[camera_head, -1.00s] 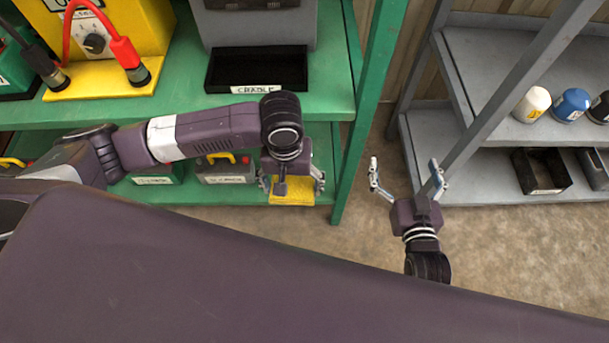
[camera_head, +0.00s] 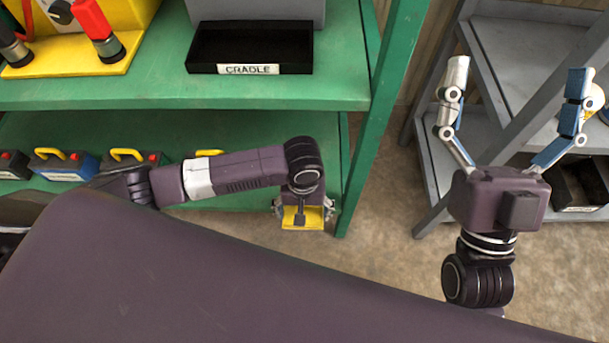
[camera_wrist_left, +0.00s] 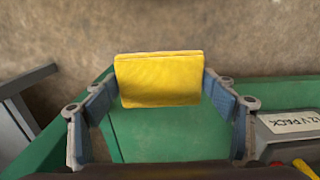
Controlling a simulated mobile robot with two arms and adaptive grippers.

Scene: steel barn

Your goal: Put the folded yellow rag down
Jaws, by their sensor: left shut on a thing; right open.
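The folded yellow rag (camera_head: 302,217) is held in my left gripper (camera_head: 304,208), in front of the lower green shelf by its right post in the head view. In the left wrist view the rag (camera_wrist_left: 160,80) is flat and squared, clamped between the two blue-padded fingers of the left gripper (camera_wrist_left: 163,88). Green shelf board (camera_wrist_left: 165,137) shows below it in that view, with concrete floor above. I cannot tell whether the rag touches the shelf. My right gripper (camera_head: 513,95) is open and empty, raised at the right in front of the grey rack.
The green rack's upper board (camera_head: 130,88) carries a black tray labelled CRADLE (camera_head: 250,48) and a yellow unit. Its lower board (camera_head: 235,207) carries several battery packs (camera_head: 65,165) at the left. A grey rack (camera_head: 525,60) stands right. Concrete floor (camera_head: 375,220) lies between the racks.

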